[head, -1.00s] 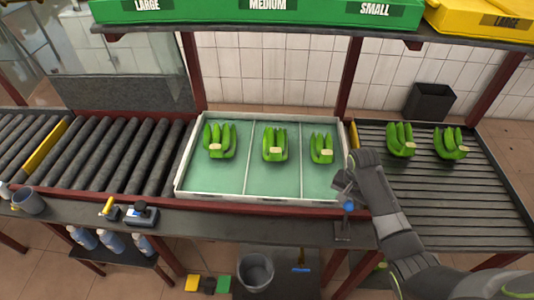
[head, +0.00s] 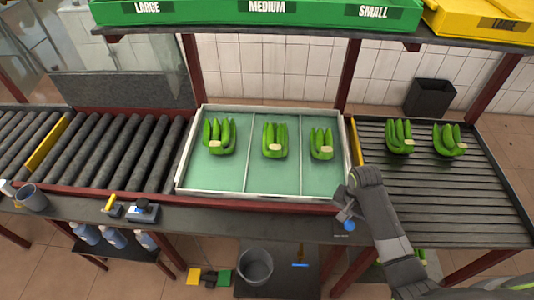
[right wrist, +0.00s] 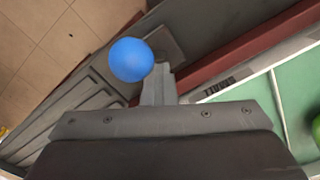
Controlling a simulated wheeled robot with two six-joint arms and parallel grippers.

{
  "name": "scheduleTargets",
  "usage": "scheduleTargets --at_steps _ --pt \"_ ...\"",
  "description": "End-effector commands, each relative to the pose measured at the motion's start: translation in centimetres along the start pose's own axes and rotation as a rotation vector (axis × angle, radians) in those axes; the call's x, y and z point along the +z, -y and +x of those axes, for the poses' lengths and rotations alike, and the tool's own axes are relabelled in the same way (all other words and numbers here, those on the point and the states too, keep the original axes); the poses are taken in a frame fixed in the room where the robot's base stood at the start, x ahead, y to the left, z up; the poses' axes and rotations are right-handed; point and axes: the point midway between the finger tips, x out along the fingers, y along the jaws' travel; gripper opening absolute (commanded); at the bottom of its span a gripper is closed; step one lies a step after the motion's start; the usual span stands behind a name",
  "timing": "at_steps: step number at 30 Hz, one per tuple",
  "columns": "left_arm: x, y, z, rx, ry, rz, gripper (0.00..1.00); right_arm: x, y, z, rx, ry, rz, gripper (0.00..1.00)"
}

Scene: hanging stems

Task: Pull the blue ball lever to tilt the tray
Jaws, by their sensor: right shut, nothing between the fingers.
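The blue ball lever (head: 348,226) is at the front edge of the work surface, just right of the tray. My right gripper (head: 344,206) is shut and empty, right at the lever, with the ball just in front of it. In the right wrist view the blue ball (right wrist: 131,60) stands clear of the jaws; whether the gripper touches the lever is hidden. The tray (head: 260,197) is white-rimmed with a green floor and three compartments, each with one green banana bunch (head: 274,141). Its far edge looks slightly raised. My left gripper is out of view.
A roller conveyor (head: 130,155) lies left of the tray. A slatted table (head: 450,195) with two more bunches lies right. A grey bucket (head: 255,266) stands below.

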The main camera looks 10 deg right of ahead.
Motion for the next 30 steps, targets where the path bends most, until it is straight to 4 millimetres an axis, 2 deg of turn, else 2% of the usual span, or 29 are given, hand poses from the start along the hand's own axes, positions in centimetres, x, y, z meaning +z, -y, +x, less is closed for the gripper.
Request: scheduleTargets --at_steps 1,11,30 --pt "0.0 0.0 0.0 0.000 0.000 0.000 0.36 0.3 0.0 0.2 0.003 0.015 0.000 0.00" --pt "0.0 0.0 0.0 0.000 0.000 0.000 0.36 -0.8 0.6 -0.2 0.001 0.008 0.000 0.00" --pt "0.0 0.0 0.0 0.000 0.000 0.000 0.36 -1.1 0.6 -7.7 0.000 0.000 -0.001 0.00"
